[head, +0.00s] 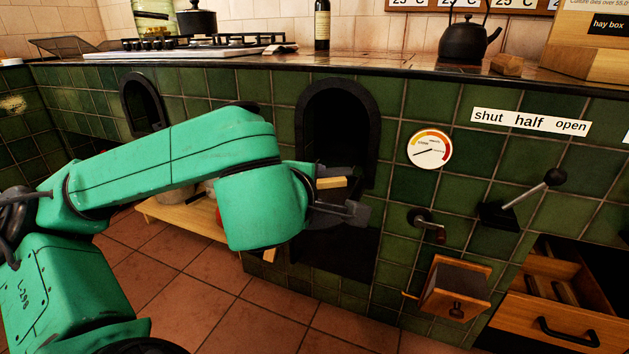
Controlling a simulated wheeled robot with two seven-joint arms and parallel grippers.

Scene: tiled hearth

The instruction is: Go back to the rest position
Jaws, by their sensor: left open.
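My left arm (170,155) comes in from the left, and its green wrist (260,205) is in front of the tiled hearth (395,200). My left gripper (350,197) is open at the lower part of the arched black opening (345,110). A pale tan piece shows by its upper finger; I cannot tell whether it is part of the gripper. Nothing clearly sits between the fingers. The wrist hides part of the dark recess below the arch. My right gripper is not in view.
A lever (525,202) sits under a "shut half open" label (530,122), right of a round gauge (429,149). A small wooden box (455,290) and an open drawer (560,325) stick out at lower right. A kettle (468,40) and bottle (322,25) stand on top. A low wooden shelf (180,219) is behind my arm.

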